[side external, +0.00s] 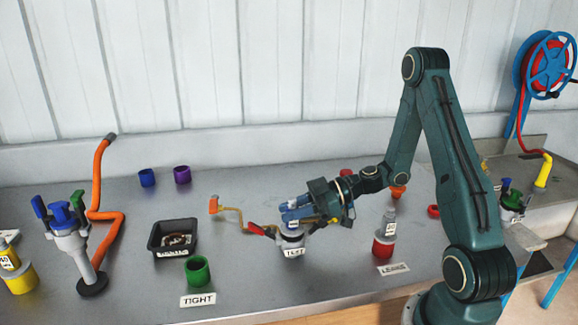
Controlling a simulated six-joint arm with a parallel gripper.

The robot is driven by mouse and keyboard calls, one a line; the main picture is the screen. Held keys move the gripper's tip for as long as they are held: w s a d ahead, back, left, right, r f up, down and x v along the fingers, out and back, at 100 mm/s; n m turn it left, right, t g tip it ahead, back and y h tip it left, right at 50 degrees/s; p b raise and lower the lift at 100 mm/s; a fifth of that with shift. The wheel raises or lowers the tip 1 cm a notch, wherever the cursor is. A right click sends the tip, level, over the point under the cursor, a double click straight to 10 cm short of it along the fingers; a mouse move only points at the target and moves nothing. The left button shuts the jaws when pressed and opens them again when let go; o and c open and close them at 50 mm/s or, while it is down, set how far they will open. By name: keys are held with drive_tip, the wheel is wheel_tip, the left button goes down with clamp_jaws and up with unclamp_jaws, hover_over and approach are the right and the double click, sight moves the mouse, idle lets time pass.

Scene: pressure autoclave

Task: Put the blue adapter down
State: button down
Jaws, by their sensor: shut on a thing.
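My gripper (296,213) reaches in from the right and points left, low over the middle of the metal bench. It is shut on the blue adapter (291,217), which is small and partly hidden by the fingers. The adapter is right above a whitish pot (292,239) with a TEST label. I cannot tell whether the adapter touches the pot.
A blue cup (147,177) and a purple cup (182,174) stand at the back left. Bare bench lies behind the tray.

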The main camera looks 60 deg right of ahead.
drive_tip(key=c, duration=1.2)
unclamp_jaws()
drive_tip(key=shift+o, duration=0.2)
drive_tip(key=shift+r, duration=0.2)
drive_tip(key=shift+s+d+r, duration=0.15)
drive_tip(key=shift+d, duration=0.05)
drive_tip(key=shift+v, duration=3.5)
drive_tip(key=shift+a, duration=0.1)
